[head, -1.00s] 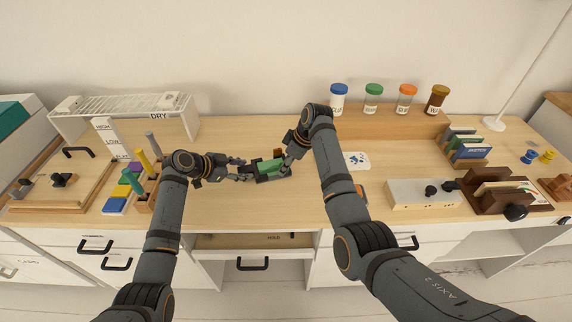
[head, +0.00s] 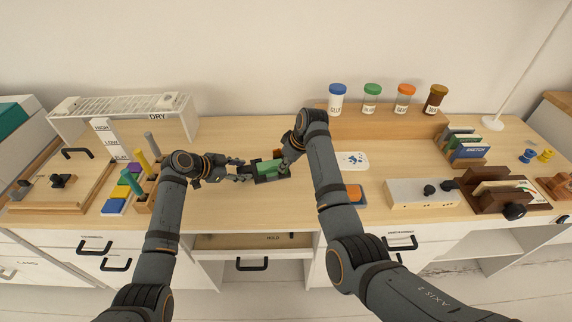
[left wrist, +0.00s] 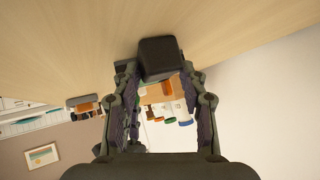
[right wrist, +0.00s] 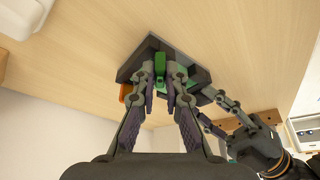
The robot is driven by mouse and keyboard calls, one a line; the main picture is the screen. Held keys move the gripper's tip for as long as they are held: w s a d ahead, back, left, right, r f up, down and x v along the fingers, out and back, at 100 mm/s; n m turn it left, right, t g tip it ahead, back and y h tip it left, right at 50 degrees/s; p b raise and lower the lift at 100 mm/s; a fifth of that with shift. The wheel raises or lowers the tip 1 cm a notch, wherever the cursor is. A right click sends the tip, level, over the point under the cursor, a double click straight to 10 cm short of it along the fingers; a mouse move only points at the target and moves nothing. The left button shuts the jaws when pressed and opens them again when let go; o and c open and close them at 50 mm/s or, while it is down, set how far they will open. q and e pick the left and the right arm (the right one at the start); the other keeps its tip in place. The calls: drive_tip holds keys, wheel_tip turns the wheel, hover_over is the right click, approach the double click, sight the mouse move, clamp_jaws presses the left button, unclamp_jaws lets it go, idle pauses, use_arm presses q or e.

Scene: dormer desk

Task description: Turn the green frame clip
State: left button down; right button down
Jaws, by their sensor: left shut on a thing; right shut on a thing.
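The green frame clip (head: 268,165) sits in a dark holder on the desk, between my two grippers. In the right wrist view green parts (right wrist: 148,52) show inside the dark holder (right wrist: 190,66). My right gripper (head: 286,160) comes down from the right and is shut on the green clip; its fingertips (right wrist: 163,82) partly hide it. My left gripper (head: 243,173) is at the holder's left end and is shut on a dark block (left wrist: 160,57), which looks like part of the holder. How far the clip is turned cannot be told.
A small orange piece (head: 278,152) lies just behind the holder. Coloured posts (head: 145,165) stand left of my left arm. Lidded jars (head: 372,98) stand on a wooden shelf at the back. A white box with knobs (head: 420,194) is at the right.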

drive_tip(key=c, duration=1.4)
unclamp_jaws()
drive_tip(key=shift+a+f, duration=0.15)
drive_tip(key=shift+a, duration=0.15)
drive_tip(key=shift+d, duration=0.1)
drive_tip(key=shift+r, duration=0.25)
drive_tip(key=v, duration=1.1)
drive_tip(key=shift+r, duration=0.35)
drive_tip(key=shift+s+d+f, duration=0.1)
drive_tip(key=shift+s, duration=0.05)
